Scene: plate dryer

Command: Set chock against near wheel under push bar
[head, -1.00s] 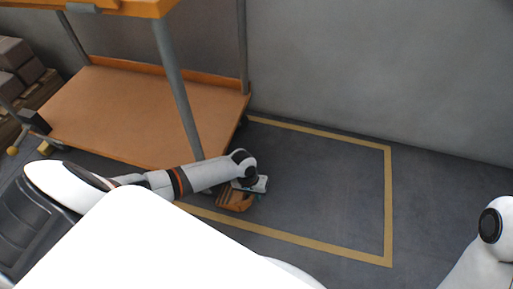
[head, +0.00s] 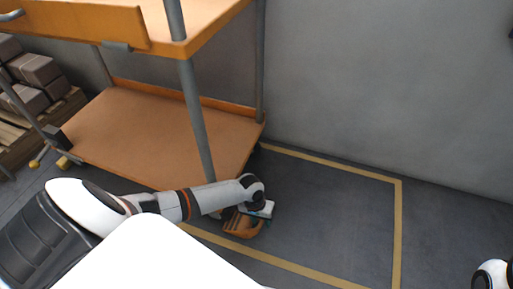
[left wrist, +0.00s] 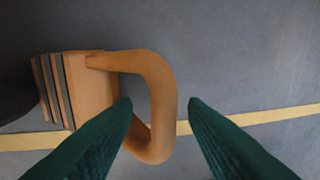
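The orange chock (head: 239,226) sits on the floor by the yellow line, close to the near right corner of the cart (head: 150,135). In the left wrist view the chock (left wrist: 92,88) has dark ridges on its left side and a looped handle (left wrist: 165,95) on its right. My left gripper (left wrist: 160,104) is open, with its green fingertips on either side of the handle's outer bar in the picture; I see no closed grip. A dark rounded thing (left wrist: 14,100), perhaps the wheel, shows at the left edge. In the head view my arm hides the near wheel. My right gripper is out of view.
A yellow line (head: 398,230) marks a floor area with clear room right of the chock. A grey wall (head: 390,90) stands behind. The cart's upper shelf (head: 90,20) and grey post (head: 196,120) rise above my left arm. Stacked boxes (head: 38,70) stand at the left.

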